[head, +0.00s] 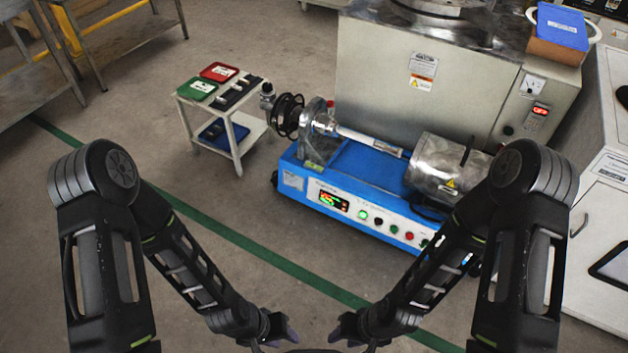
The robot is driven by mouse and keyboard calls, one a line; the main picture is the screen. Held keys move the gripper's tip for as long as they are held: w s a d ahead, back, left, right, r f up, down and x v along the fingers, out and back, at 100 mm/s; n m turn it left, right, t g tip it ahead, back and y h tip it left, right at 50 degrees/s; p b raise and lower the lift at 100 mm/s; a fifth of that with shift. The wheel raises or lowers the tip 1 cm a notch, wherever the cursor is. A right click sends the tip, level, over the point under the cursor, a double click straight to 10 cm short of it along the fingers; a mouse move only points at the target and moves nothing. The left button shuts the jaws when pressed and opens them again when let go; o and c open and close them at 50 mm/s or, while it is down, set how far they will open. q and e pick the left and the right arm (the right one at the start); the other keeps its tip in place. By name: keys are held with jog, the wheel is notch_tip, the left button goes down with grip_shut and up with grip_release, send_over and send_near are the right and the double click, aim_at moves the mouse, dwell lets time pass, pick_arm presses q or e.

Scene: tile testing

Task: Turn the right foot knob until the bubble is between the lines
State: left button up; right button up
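A blue bench machine (362,168) stands on the floor ahead, with a black handwheel (287,116) at its left end, a metal shaft and a front panel with a lit display and buttons. I cannot make out a foot knob, a bubble or its lines. My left gripper (277,332) and my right gripper (350,332) are low at the bottom middle, facing each other and apart from the machine. Both are small and partly cut off by the bottom edge, so their opening is unclear. I see nothing held in either.
A small white side table (236,148) at left of the machine holds red and green trays and dark blocks. A large grey cabinet (385,75) stands behind. A white cabinet (598,250) is at right. Metal benches are at upper left. The floor between is clear.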

jog(key=shift+w, duration=0.15)
notch_tip(320, 180, up, 18)
jog(key=p, duration=1.8)
